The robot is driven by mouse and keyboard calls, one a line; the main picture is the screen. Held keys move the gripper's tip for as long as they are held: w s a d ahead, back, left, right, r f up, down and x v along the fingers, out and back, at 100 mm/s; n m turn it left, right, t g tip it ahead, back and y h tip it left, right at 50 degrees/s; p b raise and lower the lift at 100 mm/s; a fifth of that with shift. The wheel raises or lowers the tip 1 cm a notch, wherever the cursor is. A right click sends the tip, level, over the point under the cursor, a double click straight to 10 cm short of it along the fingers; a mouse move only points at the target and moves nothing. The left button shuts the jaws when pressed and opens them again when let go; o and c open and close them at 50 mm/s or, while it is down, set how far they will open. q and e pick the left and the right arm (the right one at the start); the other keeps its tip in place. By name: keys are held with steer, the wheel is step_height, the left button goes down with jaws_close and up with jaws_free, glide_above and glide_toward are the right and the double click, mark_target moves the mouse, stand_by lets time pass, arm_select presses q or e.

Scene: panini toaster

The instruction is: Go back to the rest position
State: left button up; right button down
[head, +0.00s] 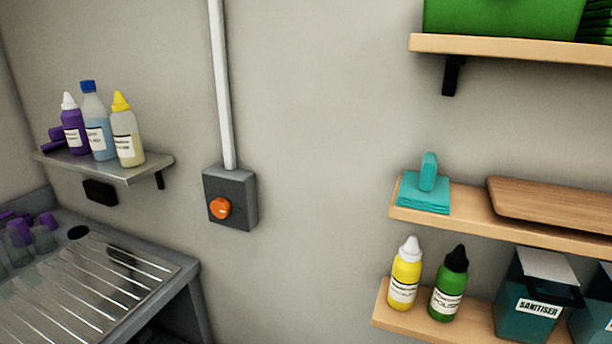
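Neither of my grippers shows in the head view, and no part of my arms is visible. No panini toaster is in view. The view faces a plain grey wall (310,130) with a grey switch box (241,190) that has an orange knob (220,208).
At left, a metal shelf (150,168) holds several bottles above a steel drainboard (90,290).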

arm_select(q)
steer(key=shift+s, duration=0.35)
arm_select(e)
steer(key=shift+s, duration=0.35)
